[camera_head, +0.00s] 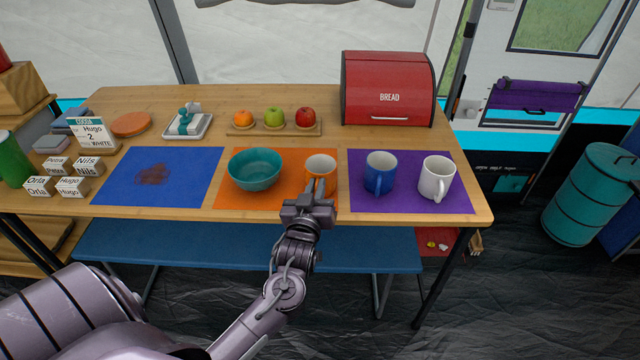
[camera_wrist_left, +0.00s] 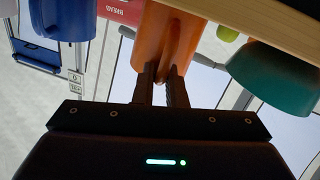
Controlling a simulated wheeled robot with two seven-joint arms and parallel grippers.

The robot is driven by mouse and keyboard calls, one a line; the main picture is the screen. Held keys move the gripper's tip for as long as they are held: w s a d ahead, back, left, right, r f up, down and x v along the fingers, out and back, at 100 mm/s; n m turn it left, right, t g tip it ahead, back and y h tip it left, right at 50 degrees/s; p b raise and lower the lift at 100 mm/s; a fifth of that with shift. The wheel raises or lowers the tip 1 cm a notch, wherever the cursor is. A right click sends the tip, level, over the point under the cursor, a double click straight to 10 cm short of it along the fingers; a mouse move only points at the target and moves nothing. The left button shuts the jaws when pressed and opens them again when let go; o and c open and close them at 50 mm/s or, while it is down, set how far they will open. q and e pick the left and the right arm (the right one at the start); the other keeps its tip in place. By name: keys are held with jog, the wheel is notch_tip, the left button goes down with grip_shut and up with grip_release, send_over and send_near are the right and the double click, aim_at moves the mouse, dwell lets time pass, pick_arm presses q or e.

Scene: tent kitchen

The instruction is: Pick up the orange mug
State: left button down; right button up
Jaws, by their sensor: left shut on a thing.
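The orange mug (camera_head: 321,165) stands upright at the right side of the orange mat (camera_head: 285,200), near the front of the table. My left gripper (camera_head: 314,190) reaches it from the front. In the left wrist view the two fingers of the gripper (camera_wrist_left: 167,75) are shut on the handle of the orange mug (camera_wrist_left: 160,38). From the head view I cannot tell whether the mug is lifted off the mat. The gripper hides the mug's lower front. My right gripper does not show in either view.
A teal bowl (camera_head: 254,170) stands just left of the mug. A blue mug (camera_head: 379,174) and a white mug (camera_head: 436,178) stand on the purple mat (camera_head: 410,203) to the right. A fruit board (camera_head: 240,130) and a red bread box (camera_head: 388,90) are behind.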

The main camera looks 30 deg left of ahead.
pick_arm(q)
jog(key=shift+r, duration=0.1)
dwell(0.4)
